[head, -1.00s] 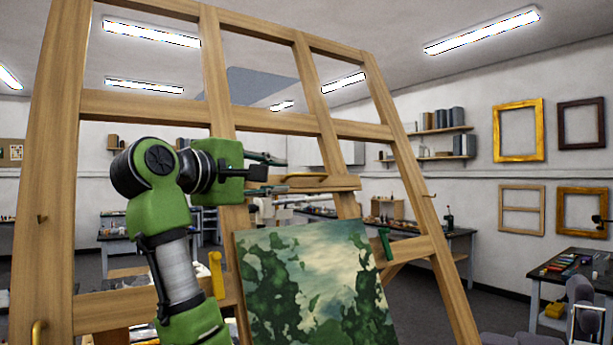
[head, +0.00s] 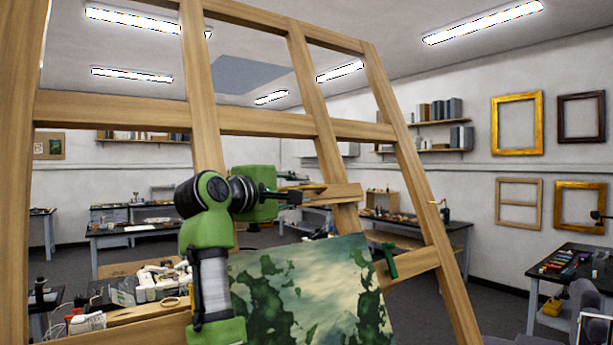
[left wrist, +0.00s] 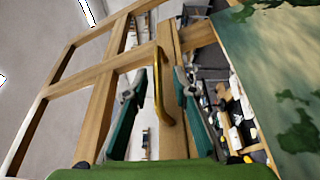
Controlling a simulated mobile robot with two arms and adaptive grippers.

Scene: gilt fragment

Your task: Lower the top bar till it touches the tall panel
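The top bar (head: 345,194) is a short wooden crossbar on the easel, with a curved brass-coloured handle (left wrist: 158,92) on its front. The tall panel (head: 318,290), painted with green leaves and pale sky, stands below it; a gap shows between the bar and the panel's top edge. The panel also shows at right in the left wrist view (left wrist: 285,75). My left gripper (head: 292,197) is at the bar's left part. In the left wrist view its dark green fingers (left wrist: 159,72) are open, one on each side of the handle, apart from it. My right gripper is out of view.
The wooden easel frame (head: 215,118) rises around the bar with uprights and crossbars. A green clamp knob (head: 388,262) sits on the lower crossbar. Worktables (head: 140,232) stand behind, and a cluttered table (head: 575,265) is at the right.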

